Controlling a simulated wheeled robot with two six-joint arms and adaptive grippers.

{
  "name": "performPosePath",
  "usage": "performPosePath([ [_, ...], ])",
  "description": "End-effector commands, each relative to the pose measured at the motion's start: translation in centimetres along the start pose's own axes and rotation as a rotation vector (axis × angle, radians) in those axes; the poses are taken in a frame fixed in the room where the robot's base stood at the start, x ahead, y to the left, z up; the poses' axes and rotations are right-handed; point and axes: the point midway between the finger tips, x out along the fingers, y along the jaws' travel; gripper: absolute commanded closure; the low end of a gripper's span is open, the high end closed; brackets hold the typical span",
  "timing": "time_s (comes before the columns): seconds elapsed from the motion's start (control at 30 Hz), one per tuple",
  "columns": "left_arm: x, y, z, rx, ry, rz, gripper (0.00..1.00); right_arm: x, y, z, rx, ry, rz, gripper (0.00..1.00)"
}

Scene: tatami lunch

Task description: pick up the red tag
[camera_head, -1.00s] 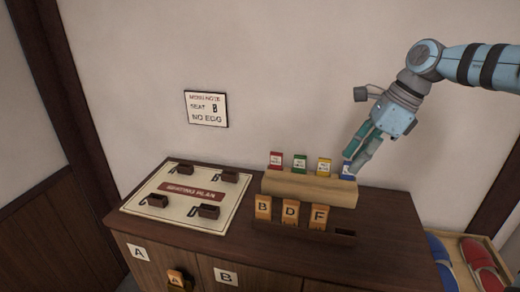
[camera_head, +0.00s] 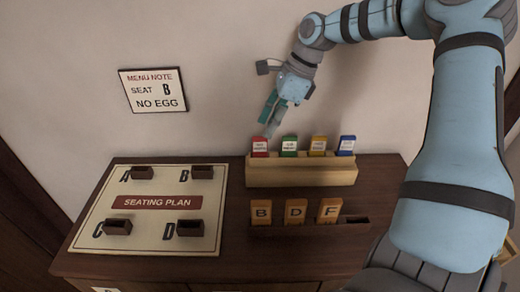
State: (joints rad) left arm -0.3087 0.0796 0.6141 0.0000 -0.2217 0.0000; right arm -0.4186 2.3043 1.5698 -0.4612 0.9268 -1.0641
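The red tag (camera_head: 260,147) stands upright at the left end of a row in the light wooden holder (camera_head: 300,177). Its white label faces me. To its right stand a green tag (camera_head: 289,146), a yellow tag (camera_head: 318,146) and a blue tag (camera_head: 346,145). My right gripper (camera_head: 270,120) hangs just above and slightly right of the red tag, fingers pointing down. The two teal-grey fingers look apart, with nothing between them. I cannot tell whether a fingertip touches the tag. My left gripper is out of view.
A lower dark rack (camera_head: 346,228) holds orange tags B (camera_head: 261,212), D (camera_head: 295,211) and F (camera_head: 329,210), with an empty slot at its right. The seating plan board (camera_head: 148,222) with small dark holders lies left. A menu note (camera_head: 154,90) hangs on the wall.

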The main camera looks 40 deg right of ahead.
Motion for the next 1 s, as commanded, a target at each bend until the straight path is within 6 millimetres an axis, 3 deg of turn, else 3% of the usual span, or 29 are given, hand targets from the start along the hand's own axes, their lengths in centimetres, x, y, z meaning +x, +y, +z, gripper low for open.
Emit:
performPosePath([
  [0.17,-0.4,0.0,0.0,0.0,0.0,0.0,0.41,2.5,0.2,-0.2,0.0,0.004,0.004,0.67],
  [0.33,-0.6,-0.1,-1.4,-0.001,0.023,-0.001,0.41,5.6,0.3,-0.4,0.0,0.004,0.003,0.67],
  [0.57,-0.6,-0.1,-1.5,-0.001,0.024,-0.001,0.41,6.0,0.3,-0.4,0.0,0.001,0.0,0.67],
  [0.77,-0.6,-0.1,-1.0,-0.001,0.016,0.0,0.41,6.0,0.2,-0.3,0.0,0.001,0.0,0.99],
  [1.0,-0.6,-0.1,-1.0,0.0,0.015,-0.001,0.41,6.0,0.2,-0.3,-0.001,0.001,0.0,1.0],
])
